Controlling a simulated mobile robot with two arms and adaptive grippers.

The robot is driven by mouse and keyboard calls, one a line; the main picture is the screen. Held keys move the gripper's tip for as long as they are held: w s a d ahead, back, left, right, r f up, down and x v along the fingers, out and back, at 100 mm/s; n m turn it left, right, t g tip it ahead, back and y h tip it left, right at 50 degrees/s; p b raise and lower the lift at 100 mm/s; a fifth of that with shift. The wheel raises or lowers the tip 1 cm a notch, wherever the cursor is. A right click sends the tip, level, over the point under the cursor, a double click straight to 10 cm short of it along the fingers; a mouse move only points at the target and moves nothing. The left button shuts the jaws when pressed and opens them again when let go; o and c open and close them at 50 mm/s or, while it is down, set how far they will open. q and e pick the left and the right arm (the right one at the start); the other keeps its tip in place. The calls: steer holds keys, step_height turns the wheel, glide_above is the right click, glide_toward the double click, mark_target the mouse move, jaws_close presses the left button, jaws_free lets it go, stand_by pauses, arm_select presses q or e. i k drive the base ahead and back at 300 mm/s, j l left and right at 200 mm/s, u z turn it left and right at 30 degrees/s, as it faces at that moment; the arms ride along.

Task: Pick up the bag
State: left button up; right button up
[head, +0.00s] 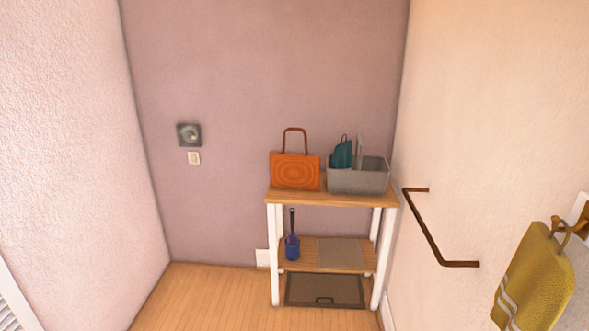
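An orange bag (295,171) with a brown looped handle stands upright on the left part of the top of a wooden shelf table (330,198). A grey caddy (357,179) stands beside it on the right, with a teal item (342,154) in it that looks like a small bag with a handle. A yellow bag or cloth (535,280) with pale stripes hangs from a hook on the right wall. Neither of my grippers is in the head view.
The lower shelf holds a blue container (292,247) with a dark handle and a grey mat (340,253). A dark box or tray (324,290) lies beneath. A brown rail (428,232) juts from the right wall. The wooden floor (210,295) left of the table is clear.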

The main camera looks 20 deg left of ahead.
mark_target(294, 171)
steer(key=i+j, duration=1.55)
steer(key=j+u, duration=0.05)
steer(key=j, duration=0.05)
